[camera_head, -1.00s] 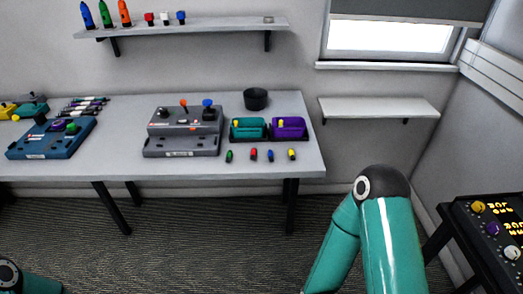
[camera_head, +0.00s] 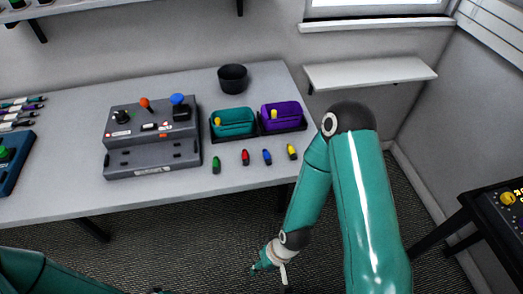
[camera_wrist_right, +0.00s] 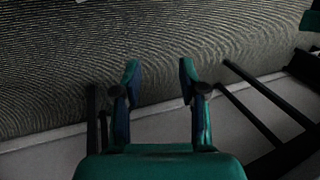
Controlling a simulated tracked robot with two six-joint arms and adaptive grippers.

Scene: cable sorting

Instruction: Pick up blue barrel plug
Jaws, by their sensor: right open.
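The blue barrel plug (camera_head: 267,157) lies on the table near its front edge. It is in a row between the red plug (camera_head: 245,157) and the yellow plug (camera_head: 291,152), with the green plug (camera_head: 216,165) at the left end. My right gripper (camera_head: 266,266) is low in front of the table, over the floor and apart from the plugs. In the right wrist view my right gripper (camera_wrist_right: 159,72) is open and empty, with carpet beyond its fingers. My left arm shows at the lower left of the head view; its gripper is not visible.
Behind the plugs stand a teal bin (camera_head: 233,118) and a purple bin (camera_head: 282,113), each with a yellow piece. A grey control box (camera_head: 152,142) is left of them, and a black bowl (camera_head: 232,78) behind. The table (camera_head: 80,190) is clear in front of the plugs.

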